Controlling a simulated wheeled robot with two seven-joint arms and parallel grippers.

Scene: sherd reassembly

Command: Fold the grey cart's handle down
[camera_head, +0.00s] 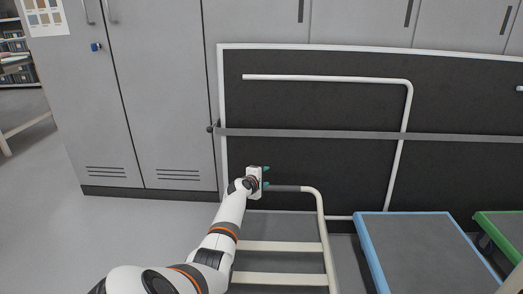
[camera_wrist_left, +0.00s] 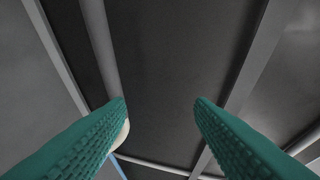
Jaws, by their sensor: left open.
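A pale tubular handle frame (camera_head: 325,235) with crossbars rises in the lower middle of the head view. It has a dark grey grip (camera_head: 287,188) along its top bar and seems to be the cart's handle, standing up. My left gripper (camera_head: 267,178) is open at the left end of this grip, its teal fingers pointing right. I cannot tell whether it touches the grip. In the left wrist view the fingers (camera_wrist_left: 160,100) are spread with nothing held between them. A pale rounded tube end (camera_wrist_left: 122,135) shows behind the left finger. The cart's deck is mostly hidden or out of view.
Behind stands a dark panel (camera_head: 300,165) with a pale rim, a bent white tube (camera_head: 330,79) and a grey strap (camera_head: 350,134) across it. Blue-edged (camera_head: 420,245) and green-edged (camera_head: 508,225) decks lie at right. Grey lockers (camera_head: 160,80) stand behind. The floor (camera_head: 50,220) at left is clear.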

